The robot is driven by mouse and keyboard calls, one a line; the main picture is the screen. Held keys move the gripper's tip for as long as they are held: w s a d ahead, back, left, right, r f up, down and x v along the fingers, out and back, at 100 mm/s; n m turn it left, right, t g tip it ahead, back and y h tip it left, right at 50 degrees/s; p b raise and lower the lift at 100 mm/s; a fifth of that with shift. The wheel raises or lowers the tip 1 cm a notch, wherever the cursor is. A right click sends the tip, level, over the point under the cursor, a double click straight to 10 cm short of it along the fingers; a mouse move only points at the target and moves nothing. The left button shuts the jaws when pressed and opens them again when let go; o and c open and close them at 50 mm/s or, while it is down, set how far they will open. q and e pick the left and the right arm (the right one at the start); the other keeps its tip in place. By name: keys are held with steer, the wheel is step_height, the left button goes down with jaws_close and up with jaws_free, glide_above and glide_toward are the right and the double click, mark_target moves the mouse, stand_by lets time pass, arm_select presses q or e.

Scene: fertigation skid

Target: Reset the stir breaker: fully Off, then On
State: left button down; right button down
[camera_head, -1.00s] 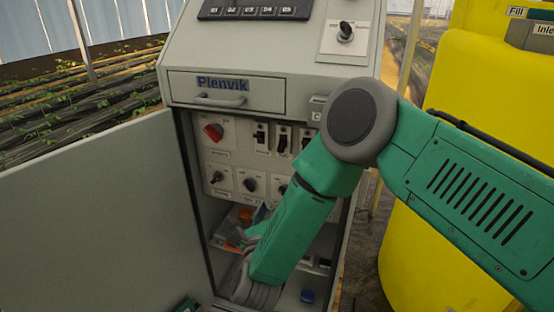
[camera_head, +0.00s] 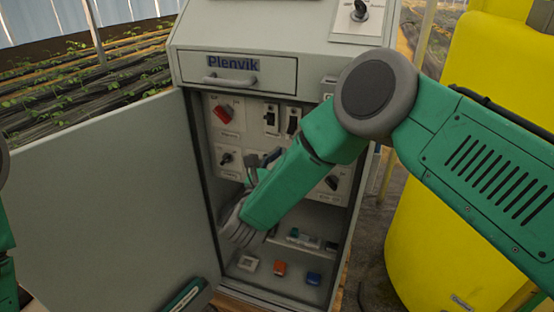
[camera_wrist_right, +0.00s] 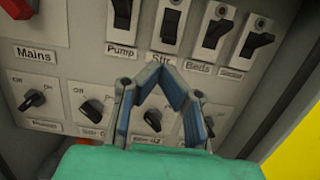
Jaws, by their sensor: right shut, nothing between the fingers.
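The stir breaker (camera_wrist_right: 170,22) is a black toggle on a white plate, labelled Stir, at the top of the right wrist view. Its top is partly cut off, and I cannot tell its position surely. It also shows in the head view (camera_head: 292,121), just left of my right arm. My right gripper (camera_wrist_right: 160,68) is shut and empty, its fingertips meeting just below the Stir label. In the head view the right gripper (camera_head: 263,163) is in front of the lower selector row, below the breakers. My left gripper is out of view.
The pump breaker (camera_wrist_right: 121,14) is left of Stir; the beds breaker (camera_wrist_right: 213,32) is right. Rotary selectors (camera_wrist_right: 94,108) sit below. A red mains switch (camera_head: 223,113) is at upper left. The open cabinet door (camera_head: 110,200) stands left; a yellow tank (camera_head: 440,210) stands right.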

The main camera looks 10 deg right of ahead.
mark_target(288, 129)
steer(key=x, duration=0.6)
steer(key=shift+s+r+g+y+p, duration=0.3)
steer(key=shift+g+y+p, duration=0.2)
steer(key=shift+g+p, duration=0.25)
stand_by(0.3)
steer(key=r+g+y+p, duration=0.1)
steer(key=g+y+p, duration=0.1)
steer(key=g, duration=0.1)
steer(key=r+g+y+p, duration=0.1)
steer(key=g+p, duration=0.1)
steer(key=shift+s+a+r, duration=0.35)
steer(key=shift+s, duration=0.05)
steer(key=shift+r, duration=0.25)
